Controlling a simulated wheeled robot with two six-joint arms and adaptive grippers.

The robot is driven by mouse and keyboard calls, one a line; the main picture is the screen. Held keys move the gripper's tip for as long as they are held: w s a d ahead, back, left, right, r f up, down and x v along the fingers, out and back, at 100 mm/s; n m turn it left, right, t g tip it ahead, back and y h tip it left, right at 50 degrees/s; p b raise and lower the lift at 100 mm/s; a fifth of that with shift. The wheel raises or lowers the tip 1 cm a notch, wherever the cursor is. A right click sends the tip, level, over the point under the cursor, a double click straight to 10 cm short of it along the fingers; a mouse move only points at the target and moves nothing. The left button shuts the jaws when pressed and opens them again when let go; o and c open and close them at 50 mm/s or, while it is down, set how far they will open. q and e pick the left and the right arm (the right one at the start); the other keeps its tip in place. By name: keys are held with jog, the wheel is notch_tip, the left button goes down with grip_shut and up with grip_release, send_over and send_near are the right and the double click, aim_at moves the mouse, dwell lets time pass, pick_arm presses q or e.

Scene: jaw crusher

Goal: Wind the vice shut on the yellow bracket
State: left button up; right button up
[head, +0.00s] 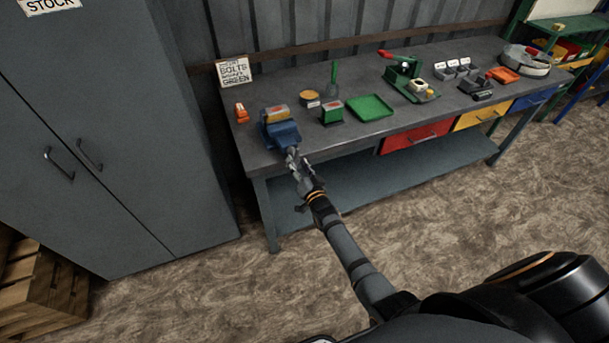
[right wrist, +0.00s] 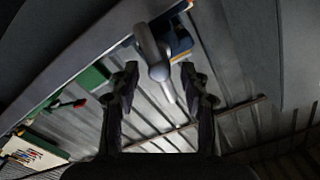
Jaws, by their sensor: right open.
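The blue vice (head: 282,135) stands at the near left edge of the workbench. The yellow bracket (head: 277,114) shows at the top of the vice, at its jaws; I cannot tell how wide any gap beside it is. My right gripper (head: 293,158) is open in front of the vice, at its screw end. In the right wrist view, the vice's grey handle bar and screw hub (right wrist: 159,71) lie between the open fingers (right wrist: 159,68), with no clear grip on them. A bit of the blue vice (right wrist: 180,42) shows behind. My left gripper is out of view.
An orange object (head: 241,113) and a bolts sign (head: 233,71) stand left of and behind the vice. A grey cabinet (head: 130,130) stands left of the workbench (head: 350,131).

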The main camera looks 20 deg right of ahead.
jog(key=s, duration=0.9)
jog(key=shift+s+d, duration=0.15)
dwell(0.4)
jog(key=s+d+f+n+g, duration=0.1)
jog(key=s+f+g, duration=0.2)
jog(key=s+f, duration=0.5)
jog(key=s+d+f+n+g+h, duration=0.1)
jog(key=s+f+g, duration=0.25)
jog(key=f, duration=0.85)
jog(key=s+d+f+n+g, duration=0.2)
jog(key=s+f+g, duration=0.1)
jog(key=s+f, duration=0.5)
jog(key=s+d+f+n+g, duration=0.1)
jog(key=s+f+g, duration=0.2)
jog(key=s, duration=1)
jog(key=s+d+f+n+g, duration=0.1)
jog(key=s+f+g, duration=0.3)
jog(key=s+f, duration=0.6)
jog(key=s+d, duration=0.1)
jog(key=s, duration=0.1)
jog(key=shift+s+d+n, duration=0.3)
jog(key=shift+s, duration=0.05)
